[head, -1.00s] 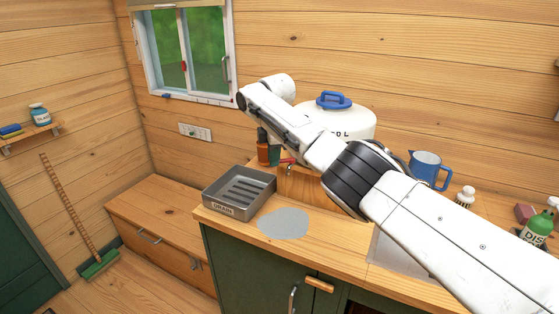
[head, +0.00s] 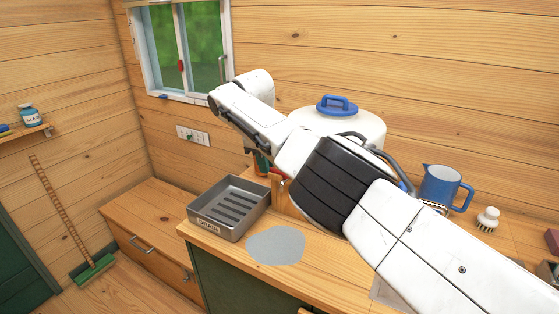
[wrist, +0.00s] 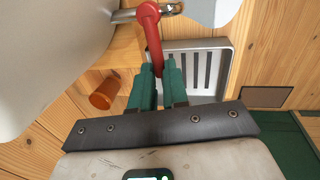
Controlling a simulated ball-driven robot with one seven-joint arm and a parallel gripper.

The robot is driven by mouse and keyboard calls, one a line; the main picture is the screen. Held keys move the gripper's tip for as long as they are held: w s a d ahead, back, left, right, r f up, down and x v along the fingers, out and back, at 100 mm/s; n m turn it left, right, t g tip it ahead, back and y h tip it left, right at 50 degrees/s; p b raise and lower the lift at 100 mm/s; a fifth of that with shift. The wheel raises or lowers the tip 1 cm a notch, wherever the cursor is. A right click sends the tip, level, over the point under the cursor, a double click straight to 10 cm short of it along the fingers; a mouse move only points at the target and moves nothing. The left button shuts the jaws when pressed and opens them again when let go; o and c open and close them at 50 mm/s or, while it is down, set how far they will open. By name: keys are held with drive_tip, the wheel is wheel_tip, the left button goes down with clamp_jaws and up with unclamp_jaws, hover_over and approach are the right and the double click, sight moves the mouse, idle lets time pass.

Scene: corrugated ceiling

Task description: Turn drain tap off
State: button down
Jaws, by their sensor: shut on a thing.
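The tap's red lever (wrist: 153,38) stands out from a metal spout (wrist: 172,9) on the white water tank (wrist: 50,50), at the top of the wrist view. My gripper (wrist: 161,76) has its green fingers closed on the lever's free end. In the head view the tank (head: 350,128) has a blue lid handle and is partly behind my arm. The grey DRAIN tray (head: 207,225) stands on the counter below the tap; it also shows in the wrist view (wrist: 234,80). In the head view my arm hides most of the gripper and tap.
A grey round patch (head: 276,245) lies on the wooden counter beside the tray. An orange cup (wrist: 104,94) is near the fingers in the wrist view. A blue jug (head: 440,187) and a white brush (head: 487,220) stand to the right. A window (head: 187,50) is behind.

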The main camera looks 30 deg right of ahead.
drive_tip(key=shift+w+d, duration=0.1)
idle(0.6)
drive_tip(key=c, duration=1.1)
unclamp_jaws()
drive_tip(key=shift+r, duration=0.15)
drive_tip(key=r, duration=0.3)
drive_tip(key=s+a+r, duration=0.1)
drive_tip(key=r, duration=0.3)
drive_tip(key=r+b, duration=0.1)
drive_tip(key=r, duration=0.2)
drive_tip(key=shift+s+a+r, duration=0.15)
drive_tip(key=shift+a+r, duration=0.05)
drive_tip(key=shift+a, duration=0.15)
